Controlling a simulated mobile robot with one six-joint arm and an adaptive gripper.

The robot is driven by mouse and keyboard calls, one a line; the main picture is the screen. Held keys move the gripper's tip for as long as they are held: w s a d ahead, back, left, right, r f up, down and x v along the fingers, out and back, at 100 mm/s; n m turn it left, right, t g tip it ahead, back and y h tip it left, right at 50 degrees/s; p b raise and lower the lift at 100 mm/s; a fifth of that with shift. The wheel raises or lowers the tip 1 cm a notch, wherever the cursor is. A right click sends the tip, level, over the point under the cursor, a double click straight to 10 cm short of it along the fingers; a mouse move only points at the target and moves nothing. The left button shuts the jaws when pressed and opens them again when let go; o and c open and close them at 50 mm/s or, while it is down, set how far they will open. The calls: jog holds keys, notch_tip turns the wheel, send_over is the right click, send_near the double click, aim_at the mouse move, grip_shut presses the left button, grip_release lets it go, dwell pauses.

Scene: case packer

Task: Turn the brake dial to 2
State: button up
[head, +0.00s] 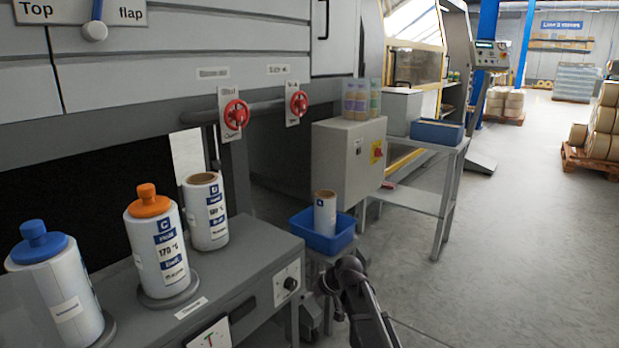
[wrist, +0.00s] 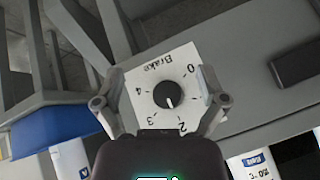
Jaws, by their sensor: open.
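The brake dial (head: 290,284) is a small black knob on a white plate on the end face of the grey bench in the head view. In the wrist view the dial (wrist: 168,93) is near the middle, its plate upside down with "Brake" and a scale from 0 to 4. A small pale mark on the knob appears to point toward 2. My gripper (wrist: 160,88) is open, its fingers either side of the plate in the picture; I see no contact with the knob. In the head view my gripper (head: 340,278) is right of the dial.
Spools (head: 159,240) stand on the bench top. A blue bin (head: 322,232) with a white roll (head: 325,212) sits close behind my gripper. A grey box (head: 349,155) and a metal side table (head: 430,185) stand beyond.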

jog(key=s+d+r+m+g+h+p, duration=0.25)
jog(key=s+d+m+h+p, duration=0.35)
jog(key=s+d, duration=1.35)
notch_tip(320, 180, up, 37)
jog(key=s+a+h+p, duration=0.1)
jog(key=a+p, duration=0.1)
jog(key=p, duration=3.4)
jog(key=shift+m+p, duration=0.3)
jog(key=shift+m, duration=0.1)
jog(key=shift+g, duration=0.25)
